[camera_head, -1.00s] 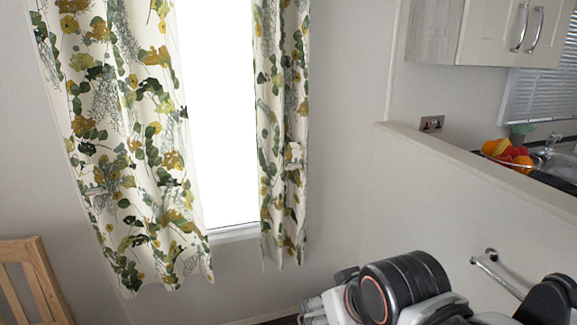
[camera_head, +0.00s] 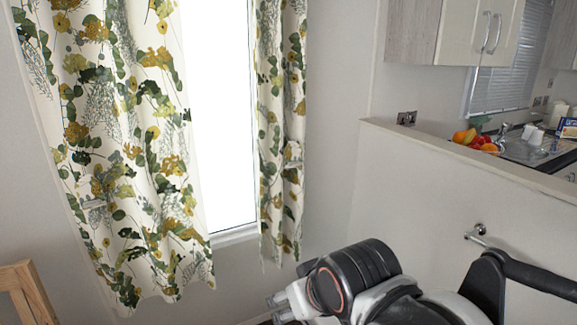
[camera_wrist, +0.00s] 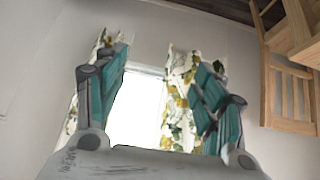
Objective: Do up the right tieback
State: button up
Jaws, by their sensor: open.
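The right curtain (camera_head: 282,120) is a narrow floral panel hanging loose and straight at the right of the bright window. A small pale piece (camera_head: 292,153), perhaps its tieback, shows at its right edge; its fastening is too small to make out. The wider left curtain (camera_head: 125,150) also hangs loose, with a similar pale piece (camera_head: 92,203) on it. My gripper (camera_wrist: 160,60) is open and empty in the wrist view, its teal fingers apart before the window. That view is upside down, so the right curtain (camera_wrist: 72,115) shows at its left, partly behind a finger.
A wooden chair (camera_head: 22,290) stands at the lower left. Bare wall lies right of the curtain.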

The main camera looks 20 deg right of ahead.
aim_at(296, 165)
jog(key=w+d+r+n+t+h+p, duration=0.25)
jog(key=w+d+r+n, duration=0.4)
jog(key=w, duration=0.55)
jog(key=w+d+r+n+t+h+p, duration=0.1)
jog(key=w+d+r+n+t, duration=0.5)
jog(key=w, duration=0.6)
jog(key=w+d+r+n+t+h+p, duration=0.15)
jog(key=w+d+r+n, duration=0.3)
jog(key=w+d, duration=0.5)
jog(key=w+d+f+n+y+p, duration=0.1)
jog(key=w+d+f+n+y, duration=0.3)
jog(key=f+n, duration=0.45)
jog(key=w+d+f+n+y+p, duration=0.1)
jog(key=w+f+n+y, duration=0.1)
jog(key=w+f+n, duration=0.55)
jog(key=w+n+b, duration=0.1)
jog(key=w, duration=0.2)
jog(key=w+n+b, duration=0.1)
jog(key=w, duration=0.3)
jog(key=w+b, duration=0.1)
jog(key=w, duration=0.3)
jog(key=shift+f+n+t, duration=0.25)
jog(key=shift+n+t, duration=0.05)
jog(key=shift+n, duration=0.1)
jog(key=c, duration=1.4)
jog(key=shift+c, duration=0.2)
